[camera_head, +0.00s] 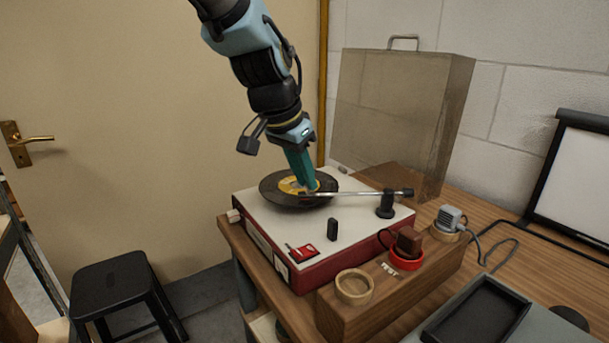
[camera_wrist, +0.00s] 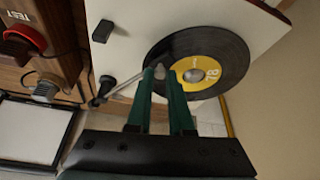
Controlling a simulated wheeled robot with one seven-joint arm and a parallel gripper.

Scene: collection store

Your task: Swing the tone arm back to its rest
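The record player (camera_head: 318,258) has a red body and a pale top. A black record with a yellow label (camera_head: 268,188) lies on it and also shows in the wrist view (camera_wrist: 235,60). The thin tone arm (camera_head: 350,194) runs left from its dark pivot (camera_head: 386,205), over the record, with its head end near the label. A short black post (camera_head: 332,229) stands on the top; it also shows in the wrist view (camera_wrist: 103,31). My gripper (camera_wrist: 162,72) points down with its green fingers apart, at the tone arm's head end. Contact with the fingers is unclear.
A wooden block (camera_head: 385,297) with round holders and a red ring marked TEST stands in front of the player. A clear cover (camera_head: 400,110) stands behind. A dark tray (camera_head: 476,318) lies front right. A black stool (camera_head: 120,290) is on the floor at left.

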